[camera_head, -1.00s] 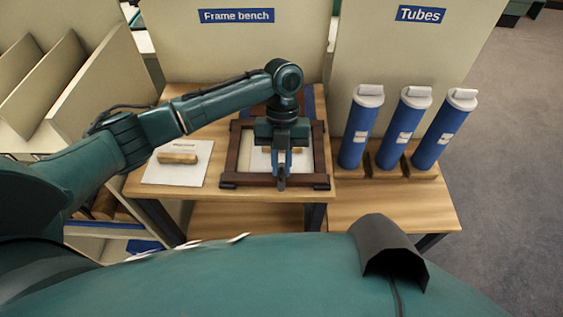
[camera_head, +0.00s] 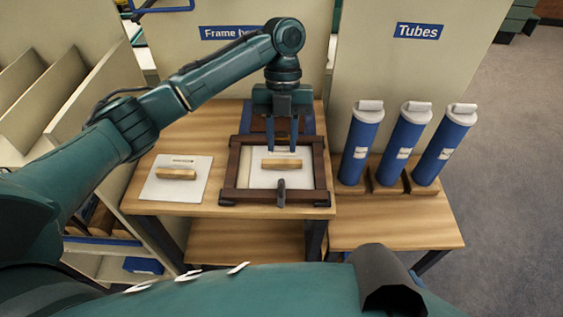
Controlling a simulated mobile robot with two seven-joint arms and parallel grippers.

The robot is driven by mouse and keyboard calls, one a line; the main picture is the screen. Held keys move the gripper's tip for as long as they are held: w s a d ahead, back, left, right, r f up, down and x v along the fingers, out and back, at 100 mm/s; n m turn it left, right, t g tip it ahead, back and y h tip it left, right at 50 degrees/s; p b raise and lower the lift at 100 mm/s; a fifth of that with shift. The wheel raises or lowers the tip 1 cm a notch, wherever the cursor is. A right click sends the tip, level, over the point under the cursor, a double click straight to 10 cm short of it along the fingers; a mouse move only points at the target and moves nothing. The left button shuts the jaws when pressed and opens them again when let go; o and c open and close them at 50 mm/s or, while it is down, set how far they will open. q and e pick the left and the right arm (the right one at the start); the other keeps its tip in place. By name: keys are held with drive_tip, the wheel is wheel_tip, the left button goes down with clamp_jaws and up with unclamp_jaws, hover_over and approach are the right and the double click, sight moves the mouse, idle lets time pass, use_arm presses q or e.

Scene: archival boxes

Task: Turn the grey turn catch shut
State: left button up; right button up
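The grey turn catch (camera_head: 281,191) sits on the front rail of the dark wooden frame (camera_head: 230,172). It points along the line from front to back, and its far end reaches the edge of the pale panel (camera_head: 307,178) inside the frame. The panel carries a wooden grip bar (camera_head: 290,164). My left gripper (camera_head: 283,149) is above the back part of the frame, its two blue fingers apart with nothing between them. It is clear of the catch. My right gripper is not in view.
A white board (camera_head: 160,191) with a wooden bar lies left of the frame on the wooden bench (camera_head: 147,207). Several blue tubes (camera_head: 402,147) with white caps stand in wooden holders at right. A blue surface (camera_head: 308,120) shows behind the frame.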

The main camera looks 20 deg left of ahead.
use_arm(q)
drive_tip(key=v, duration=0.3)
idle(0.5)
